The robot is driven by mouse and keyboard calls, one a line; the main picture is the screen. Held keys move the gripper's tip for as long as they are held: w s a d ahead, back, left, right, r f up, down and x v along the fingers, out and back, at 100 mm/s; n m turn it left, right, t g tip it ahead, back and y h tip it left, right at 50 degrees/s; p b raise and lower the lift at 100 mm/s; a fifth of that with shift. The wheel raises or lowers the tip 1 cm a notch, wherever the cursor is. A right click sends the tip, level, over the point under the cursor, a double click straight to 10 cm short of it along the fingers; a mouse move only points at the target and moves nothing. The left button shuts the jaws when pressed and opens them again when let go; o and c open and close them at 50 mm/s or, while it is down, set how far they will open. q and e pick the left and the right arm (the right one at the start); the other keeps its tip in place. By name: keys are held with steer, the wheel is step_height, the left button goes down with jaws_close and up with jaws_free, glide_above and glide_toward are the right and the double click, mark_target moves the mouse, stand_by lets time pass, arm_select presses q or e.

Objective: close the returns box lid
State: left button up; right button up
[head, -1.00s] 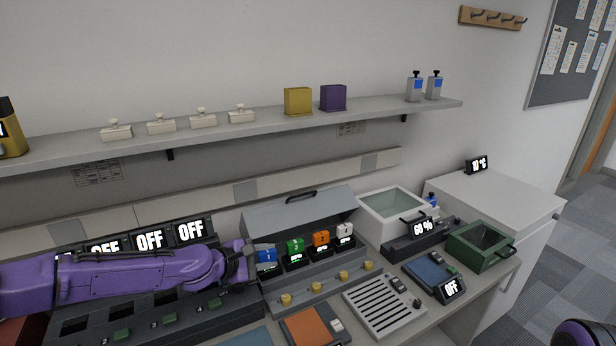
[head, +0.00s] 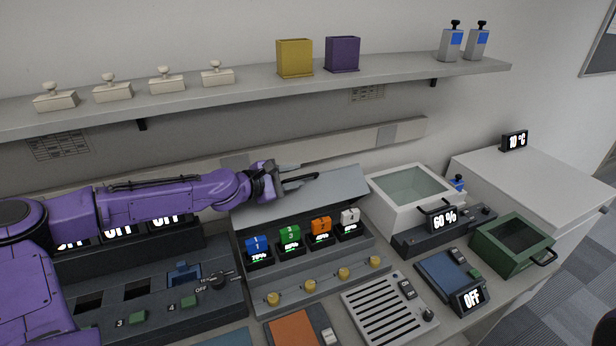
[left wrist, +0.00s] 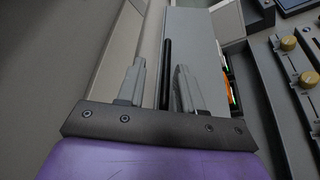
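A grey lid (head: 330,195) stands tilted up, open, behind a grey box with a row of coloured numbered units. I take it for the returns box lid. A dark bar handle (head: 302,181) sits near its upper edge. My left gripper (head: 287,178) is at the left end of this handle. In the left wrist view my left gripper (left wrist: 160,82) has its two fingers apart, with the dark handle (left wrist: 166,65) showing between them. The lid's grey face (left wrist: 200,55) lies beyond the right finger. Whether the fingers touch the handle cannot be told. My right gripper is out of view.
The numbered units, one of them blue (head: 257,246), sit below the lid. A white open bin (head: 385,215) is to its right, and a green box (head: 500,260) farther right. A shelf (head: 375,76) with stamps and bins runs above.

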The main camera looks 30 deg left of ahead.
arm_select(q)
steer(key=shift+w+f, duration=0.6)
steer(key=shift+w, duration=0.35)
steer(key=shift+w+a, duration=0.1)
steer(key=shift+a, duration=0.05)
steer(key=shift+s+r, duration=0.1)
steer(key=shift+s, duration=0.2)
steer(key=shift+s+d+r, duration=0.2)
steer(key=shift+s+r, duration=0.05)
steer(key=shift+s, duration=0.1)
steer(key=c, duration=0.4)
steer(key=shift+s+d+r, duration=0.1)
jaws_close()
steer(key=shift+f, duration=0.25)
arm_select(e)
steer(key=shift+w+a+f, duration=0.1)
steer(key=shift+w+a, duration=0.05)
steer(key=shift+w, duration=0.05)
